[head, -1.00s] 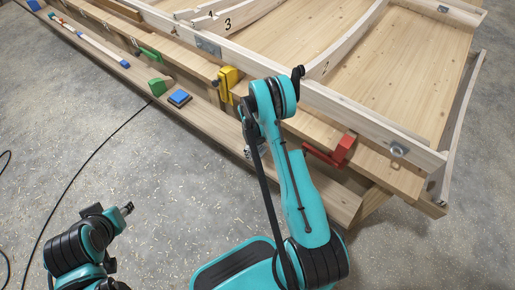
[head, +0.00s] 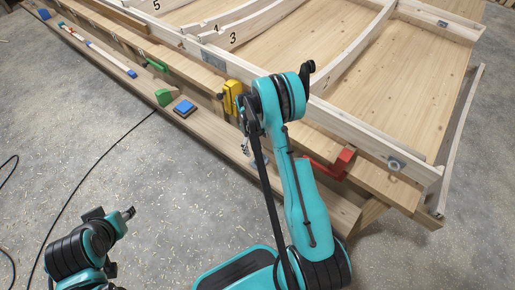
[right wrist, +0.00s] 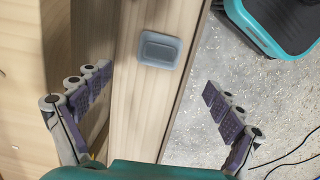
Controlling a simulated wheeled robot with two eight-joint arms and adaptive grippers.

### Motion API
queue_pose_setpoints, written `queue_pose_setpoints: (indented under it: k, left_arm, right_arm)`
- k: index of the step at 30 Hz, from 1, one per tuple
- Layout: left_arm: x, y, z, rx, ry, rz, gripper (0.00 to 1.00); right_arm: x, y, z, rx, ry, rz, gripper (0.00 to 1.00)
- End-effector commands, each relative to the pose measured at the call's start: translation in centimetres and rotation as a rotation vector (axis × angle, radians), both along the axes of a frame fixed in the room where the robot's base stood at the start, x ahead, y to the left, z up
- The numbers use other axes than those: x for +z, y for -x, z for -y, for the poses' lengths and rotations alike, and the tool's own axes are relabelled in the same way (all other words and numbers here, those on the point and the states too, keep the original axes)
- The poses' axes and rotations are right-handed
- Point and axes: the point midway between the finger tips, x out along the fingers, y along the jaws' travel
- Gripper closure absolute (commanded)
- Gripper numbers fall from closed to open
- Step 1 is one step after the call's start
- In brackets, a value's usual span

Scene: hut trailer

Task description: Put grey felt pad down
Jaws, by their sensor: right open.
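A grey, rounded pad, which looks like the grey felt pad (right wrist: 159,50), lies on the pale wooden plank (right wrist: 150,105) in the right wrist view. My right gripper (right wrist: 158,108) is open, its two fingers wide apart on either side of the plank. The pad lies beyond the fingertips, roughly centred between them, and nothing is held. In the head view I cannot make out this pad; my right arm covers part of the plank. My left gripper (head: 129,213) is above the floor at lower left, away from the bench; its fingers are too small to judge.
The bench ledge carries a blue block on a dark base (head: 184,107) and a green wedge (head: 163,97). A yellow clamp (head: 232,98) and a red clamp (head: 343,160) stick out from the bench edge. A black cable (head: 85,180) lies on the open concrete floor.

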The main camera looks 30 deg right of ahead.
Motion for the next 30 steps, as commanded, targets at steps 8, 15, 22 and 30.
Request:
queue_pose_setpoints:
  k: [8, 15, 22, 30]
  left_arm:
    - [0.1, 0.0, 0.0, 0.0, 0.0, 0.0, 0.6]
    - [0.1, 0.0, 0.0, 0.0, 0.0, 0.0, 0.6]
    - [0.1, 0.0, 0.0, 0.0, 0.0, 0.0, 0.6]
    - [0.1, 0.0, 0.0, 0.0, 0.0, 0.0, 0.6]
  right_arm:
    - [7.6, -0.1, -1.8, -0.033, 0.008, 0.09, 0.07]
    - [18.9, 2.8, -5.6, -0.11, -0.001, 0.273, 0.07]
    - [26.4, 8.3, -9.2, -0.192, -0.039, 0.445, 0.07]
    - [30.1, 15.9, -12.6, -0.29, -0.119, 0.634, 0.07]
